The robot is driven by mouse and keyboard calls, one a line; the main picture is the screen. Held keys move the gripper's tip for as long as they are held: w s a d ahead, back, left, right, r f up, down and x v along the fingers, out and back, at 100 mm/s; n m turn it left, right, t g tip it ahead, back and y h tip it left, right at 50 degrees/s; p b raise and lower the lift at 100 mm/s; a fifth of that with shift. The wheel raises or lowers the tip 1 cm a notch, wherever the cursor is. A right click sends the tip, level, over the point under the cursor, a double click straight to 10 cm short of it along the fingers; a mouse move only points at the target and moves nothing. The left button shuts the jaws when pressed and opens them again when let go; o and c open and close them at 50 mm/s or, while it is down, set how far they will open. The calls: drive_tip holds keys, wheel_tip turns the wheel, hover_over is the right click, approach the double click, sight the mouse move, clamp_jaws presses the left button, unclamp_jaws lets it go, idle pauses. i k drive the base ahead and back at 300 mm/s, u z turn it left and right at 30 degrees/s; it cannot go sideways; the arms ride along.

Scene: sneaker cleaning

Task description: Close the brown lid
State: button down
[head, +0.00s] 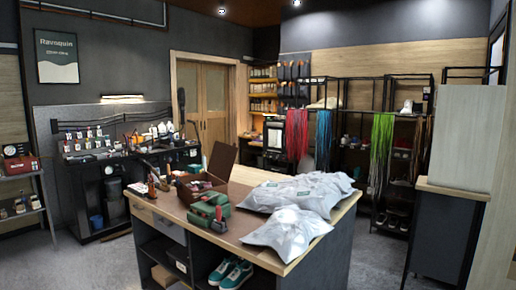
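A brown box (222,186) stands open on the far left part of the work table. Its brown lid (222,162) stands raised at the back right side of the box, tilted up. Small reddish and dark items (200,184) show inside the box; the rest of the inside is hidden by its walls. My gripper is not in this view.
Silvery plastic bags (300,195) cover the right part. Grey floor (85,262) is free at the left.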

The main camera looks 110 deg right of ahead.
sight(221, 160)
drive_tip(key=z, duration=0.4)
drive_tip(key=k, duration=0.25)
drive_tip(key=z, duration=2.8)
drive_tip(key=k, duration=0.65)
drive_tip(key=u, duration=0.35)
drive_tip(key=i, duration=1.05)
drive_tip(key=u, duration=0.1)
